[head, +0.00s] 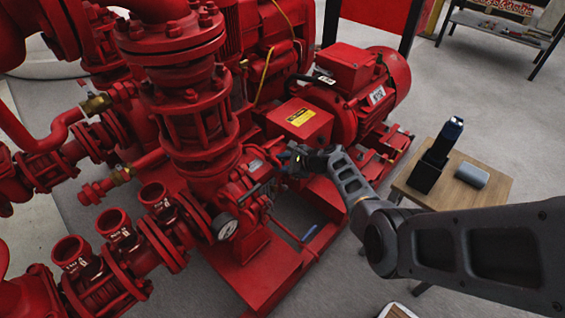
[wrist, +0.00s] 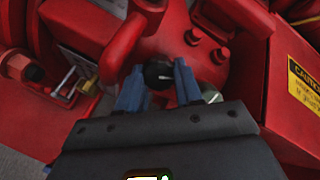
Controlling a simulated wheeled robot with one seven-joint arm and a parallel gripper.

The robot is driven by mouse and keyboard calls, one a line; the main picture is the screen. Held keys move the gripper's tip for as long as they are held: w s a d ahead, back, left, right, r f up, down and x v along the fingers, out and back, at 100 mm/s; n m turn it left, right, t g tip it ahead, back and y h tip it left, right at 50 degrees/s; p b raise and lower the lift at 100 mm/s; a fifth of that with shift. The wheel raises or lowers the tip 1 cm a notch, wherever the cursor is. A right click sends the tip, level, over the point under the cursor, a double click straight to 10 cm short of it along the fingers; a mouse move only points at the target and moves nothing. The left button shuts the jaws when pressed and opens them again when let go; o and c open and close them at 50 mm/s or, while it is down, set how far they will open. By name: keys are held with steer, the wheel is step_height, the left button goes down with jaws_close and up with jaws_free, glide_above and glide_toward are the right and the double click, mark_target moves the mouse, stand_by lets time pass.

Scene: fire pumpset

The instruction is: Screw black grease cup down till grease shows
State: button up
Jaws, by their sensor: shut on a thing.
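The black grease cup (wrist: 158,74) shows in the wrist view as a small round black cap with a light mark on it, against the red pump casing (wrist: 170,35). My gripper (wrist: 158,84) has its two blue-grey fingers on either side of the cup and is shut on it. In the head view my gripper (head: 290,160) reaches in beside the red pump, and the cup is too small to make out there. I cannot see any grease. The underside of the cup is hidden by the fingers and the gripper body.
Red bolts and a yellow caution label (wrist: 305,80) are close by in the wrist view. A pressure gauge (head: 224,226) and red pipes stand left of my gripper. A small wooden table (head: 485,200) with a black holder (head: 426,173) and a grey cylinder (head: 471,175) stands right.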

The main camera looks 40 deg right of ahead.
steer(key=shift+s, duration=0.1)
steer(key=o, duration=1)
steer(key=shift+o, duration=0.2)
steer(key=p+v, duration=0.3)
steer(key=v, duration=0.4)
steer(key=shift+s+r, duration=0.2)
steer(key=shift+s, duration=0.05)
steer(key=shift+d, duration=0.1)
